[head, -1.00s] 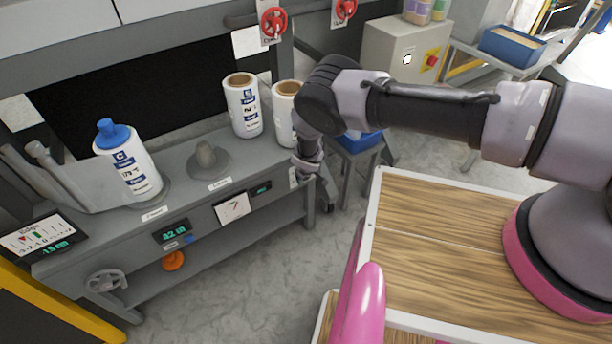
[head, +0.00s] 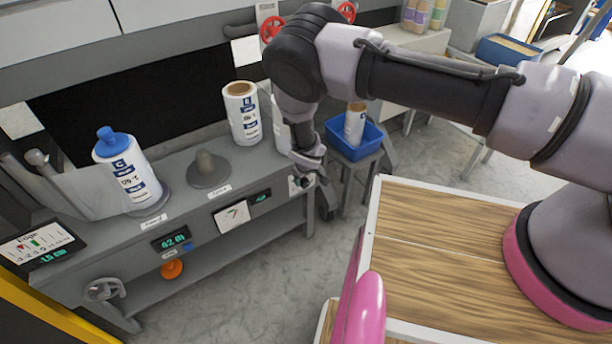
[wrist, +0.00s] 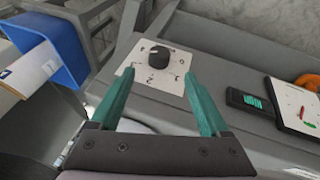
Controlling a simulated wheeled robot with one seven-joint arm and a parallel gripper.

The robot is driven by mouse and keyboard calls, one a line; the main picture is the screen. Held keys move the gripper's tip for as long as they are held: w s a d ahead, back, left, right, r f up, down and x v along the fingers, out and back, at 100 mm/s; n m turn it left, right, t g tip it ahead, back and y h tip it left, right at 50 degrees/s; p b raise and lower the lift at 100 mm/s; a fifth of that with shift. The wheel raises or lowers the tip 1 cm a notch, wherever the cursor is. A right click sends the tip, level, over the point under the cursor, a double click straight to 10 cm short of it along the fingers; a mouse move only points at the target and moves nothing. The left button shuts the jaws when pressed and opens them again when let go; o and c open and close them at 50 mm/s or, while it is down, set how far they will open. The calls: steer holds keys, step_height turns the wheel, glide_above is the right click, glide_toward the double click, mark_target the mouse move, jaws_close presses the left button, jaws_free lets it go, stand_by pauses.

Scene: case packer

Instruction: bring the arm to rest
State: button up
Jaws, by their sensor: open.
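My gripper (wrist: 160,103) is open and empty in the wrist view, its two green fingers spread apart. Between and beyond the fingertips is a black knob (wrist: 159,57) on a white plate, on the front of the grey bench. No contact with it shows. In the head view my gripper (head: 312,178) hangs at the right end of the bench, small and partly hidden by my wrist. My arm reaches in from the right, bent at the elbow and pointing down.
The grey bench (head: 255,205) carries a blue-capped roll (head: 130,180), a bare spindle (head: 207,168) and a white roll (head: 242,115); another roll is mostly behind my arm. A blue bin (head: 368,148) holding a roll stands on a stool beside it. Floor is open in front.

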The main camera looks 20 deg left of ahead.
steer(key=shift+s+r, duration=0.15)
steer(key=shift+r, duration=0.15)
